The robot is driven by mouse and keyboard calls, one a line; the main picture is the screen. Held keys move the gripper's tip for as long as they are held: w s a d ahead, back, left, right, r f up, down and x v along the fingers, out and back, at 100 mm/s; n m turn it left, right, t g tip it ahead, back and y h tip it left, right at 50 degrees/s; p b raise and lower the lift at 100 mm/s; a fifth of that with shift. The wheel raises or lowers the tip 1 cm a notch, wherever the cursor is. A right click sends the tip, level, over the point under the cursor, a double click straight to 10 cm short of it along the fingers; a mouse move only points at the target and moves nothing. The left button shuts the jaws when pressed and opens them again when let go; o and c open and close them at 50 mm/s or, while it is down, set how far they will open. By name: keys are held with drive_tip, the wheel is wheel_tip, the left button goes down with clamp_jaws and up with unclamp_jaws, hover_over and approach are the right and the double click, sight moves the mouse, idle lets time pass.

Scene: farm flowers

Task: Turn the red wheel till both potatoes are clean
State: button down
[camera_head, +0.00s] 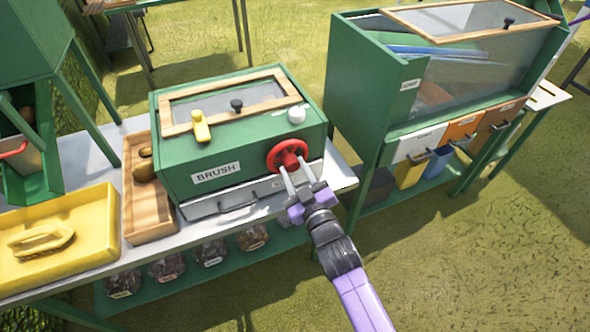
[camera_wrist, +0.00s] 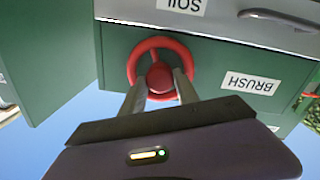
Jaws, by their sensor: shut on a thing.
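The red wheel (camera_head: 287,156) is on the front of the green box marked BRUSH (camera_head: 233,155), near its right end. My gripper (camera_head: 297,172) reaches up to the wheel from below right and is shut on it. In the wrist view the wheel (camera_wrist: 160,68) appears with my two grey fingers (camera_wrist: 160,85) at its hub and lower rim. The box's wood-framed glass lid (camera_head: 230,104) is down. I cannot make out any potatoes through the glass. Brown potato-like lumps (camera_head: 144,165) lie in the wooden tray at the box's left.
A yellow lever (camera_head: 201,126) and a white knob (camera_head: 296,115) are on the box top. A SOIL drawer (camera_head: 215,206) is below. A green glazed cabinet (camera_head: 350,110) stands right.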

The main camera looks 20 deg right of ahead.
drive_tip(key=c, duration=0.9)
unclamp_jaws()
drive_tip(key=shift+d+f, duration=0.1)
drive_tip(key=shift+f, duration=0.1)
drive_tip(key=shift+c, duration=0.2)
drive_tip(key=shift+o, duration=0.2)
drive_tip(key=shift+r, duration=0.1)
drive_tip(key=shift+s+a+r+p, duration=0.2)
drive_tip(key=shift+s+p, duration=0.25)
drive_tip(key=shift+s, duration=0.15)
drive_tip(key=s, duration=0.6)
drive_tip(key=shift+s+f+p, duration=0.15)
drive_tip(key=shift+s+p, duration=0.2)
drive_tip(key=shift+p, duration=0.05)
